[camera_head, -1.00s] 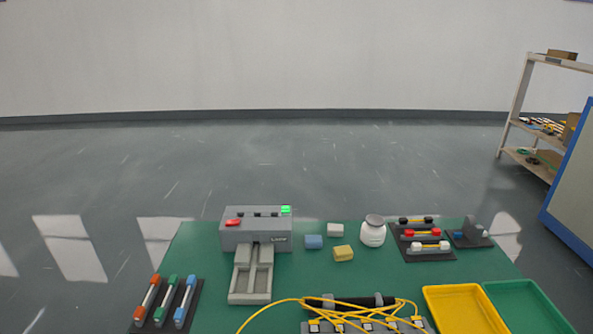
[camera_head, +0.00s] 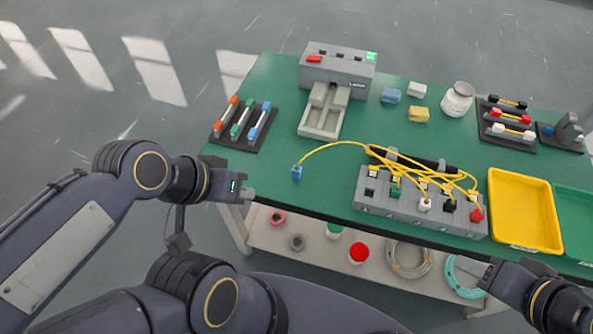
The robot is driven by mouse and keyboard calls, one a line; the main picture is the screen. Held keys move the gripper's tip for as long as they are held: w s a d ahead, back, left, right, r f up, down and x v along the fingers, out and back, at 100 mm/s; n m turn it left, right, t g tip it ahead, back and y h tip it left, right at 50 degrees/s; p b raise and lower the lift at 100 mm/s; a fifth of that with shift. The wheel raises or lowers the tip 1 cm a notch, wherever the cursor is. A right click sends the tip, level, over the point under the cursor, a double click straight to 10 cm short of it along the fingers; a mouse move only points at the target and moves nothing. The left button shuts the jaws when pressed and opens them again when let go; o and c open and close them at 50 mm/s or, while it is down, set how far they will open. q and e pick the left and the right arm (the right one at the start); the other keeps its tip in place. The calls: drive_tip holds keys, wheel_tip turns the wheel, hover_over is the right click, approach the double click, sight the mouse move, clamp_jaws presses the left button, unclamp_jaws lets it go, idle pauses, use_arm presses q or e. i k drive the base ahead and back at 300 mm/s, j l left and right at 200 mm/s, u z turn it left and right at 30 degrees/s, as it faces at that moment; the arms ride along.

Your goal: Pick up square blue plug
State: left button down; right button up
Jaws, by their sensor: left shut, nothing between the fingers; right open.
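The square blue plug (camera_head: 297,172) lies on the green table near its front edge, at the free end of a yellow cable (camera_head: 335,144). The cable runs right to a grey socket block (camera_head: 405,208) holding several coloured plugs. My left gripper (camera_head: 249,193) is shut and empty, off the table's front edge, left of the blue plug and apart from it. My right gripper (camera_head: 488,277) is at the lower right, in front of the table edge. Its fingers are small and partly hidden, but it is open.
A grey machine (camera_head: 338,66) stands at the back, with coloured rods (camera_head: 240,121) on a rack to its left. A yellow tray (camera_head: 525,212) and green tray (camera_head: 573,225) are at the right. A lower shelf (camera_head: 318,249) holds spools and coils. The table around the blue plug is clear.

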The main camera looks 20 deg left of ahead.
sight(295, 172)
drive_tip(key=u, duration=0.7)
drive_tip(key=l+u, duration=0.2)
drive_tip(key=u, duration=0.25)
drive_tip(key=l+u, duration=0.2)
drive_tip(key=u, duration=0.2)
drive_tip(key=l+u, duration=0.15)
drive_tip(key=u, duration=0.3)
drive_tip(key=k+l+u, duration=0.1)
drive_tip(key=u, duration=0.3)
